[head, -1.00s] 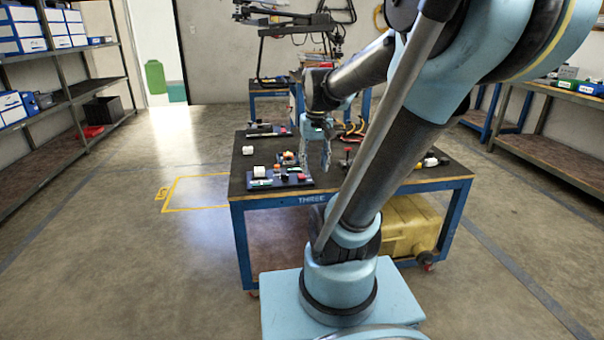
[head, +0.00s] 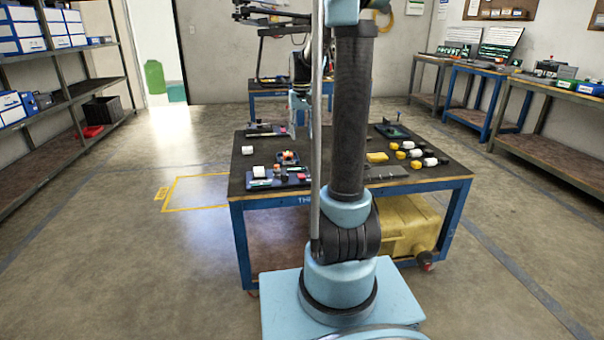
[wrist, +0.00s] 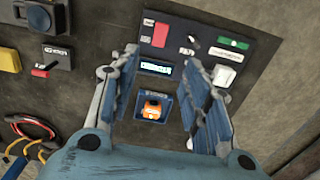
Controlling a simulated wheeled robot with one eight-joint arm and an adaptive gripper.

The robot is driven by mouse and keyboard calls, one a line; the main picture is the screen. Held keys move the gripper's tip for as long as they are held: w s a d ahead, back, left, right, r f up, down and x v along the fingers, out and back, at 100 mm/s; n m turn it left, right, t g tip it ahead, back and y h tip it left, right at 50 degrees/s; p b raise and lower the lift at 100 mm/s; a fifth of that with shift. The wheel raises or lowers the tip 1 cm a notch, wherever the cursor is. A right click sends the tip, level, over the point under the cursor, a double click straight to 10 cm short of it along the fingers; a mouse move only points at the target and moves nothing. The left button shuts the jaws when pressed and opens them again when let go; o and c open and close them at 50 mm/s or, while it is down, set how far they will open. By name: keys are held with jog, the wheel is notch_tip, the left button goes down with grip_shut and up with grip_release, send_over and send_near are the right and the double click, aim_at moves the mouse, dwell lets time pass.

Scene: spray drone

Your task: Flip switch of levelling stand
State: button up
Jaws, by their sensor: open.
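My gripper (wrist: 162,58) is open and empty in the wrist view, its two fingers pointing down over the table. Between the fingers lie a small blue tray with an orange block (wrist: 151,107) and a small lit display (wrist: 157,69). Beyond them is a dark panel (wrist: 178,52) with a red piece, a black knob, a green piece and a white piece. I cannot tell which is the levelling stand's switch.
The blue-framed table (head: 440,172) carries the dark panel (head: 262,184) at its left front. Yellow, white and black pieces (head: 408,153) lie on its right side. A yellow bin (head: 408,222) sits below. Floor left of the table is clear.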

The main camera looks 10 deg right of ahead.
aim_at(301, 175)
notch_tip(301, 175, down, 17)
jog(key=shift+w+f, duration=0.1)
jog(key=shift+f, duration=0.1)
dwell(0.7)
grip_shut()
